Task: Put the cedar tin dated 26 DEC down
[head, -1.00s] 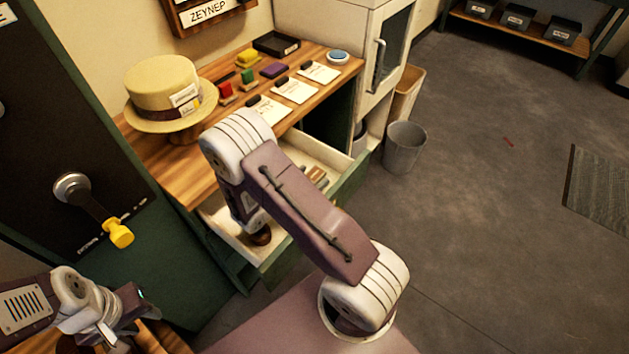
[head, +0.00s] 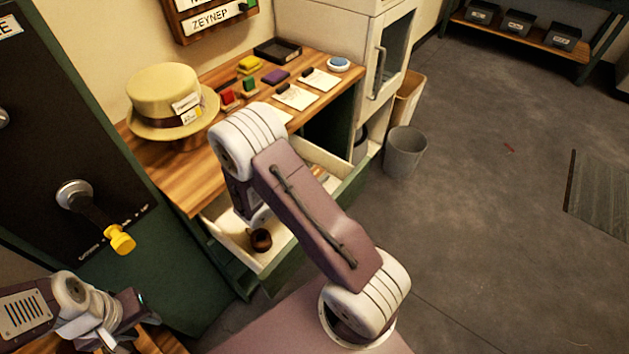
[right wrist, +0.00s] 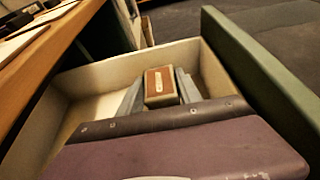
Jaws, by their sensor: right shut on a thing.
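A small tin (right wrist: 160,87) with a red-brown top and pale sides is between the fingers of my right gripper (right wrist: 160,92) in the right wrist view. The gripper is shut on it, over the open drawer (right wrist: 80,105). I cannot read a date on the tin or tell whether it touches the drawer floor. In the head view my right arm hides the tin and the right gripper. The drawer (head: 345,185) also shows there, pulled out under the wooden top. My left gripper (head: 138,305) is at the lower left, away from the drawer; its fingers are unclear.
A dark brown round object (head: 260,240) lies in the drawer's near end. A straw hat (head: 165,90), cards (head: 297,97), coloured blocks and a black tray (head: 277,50) occupy the counter. A grey bin (head: 404,152) stands right of the drawer.

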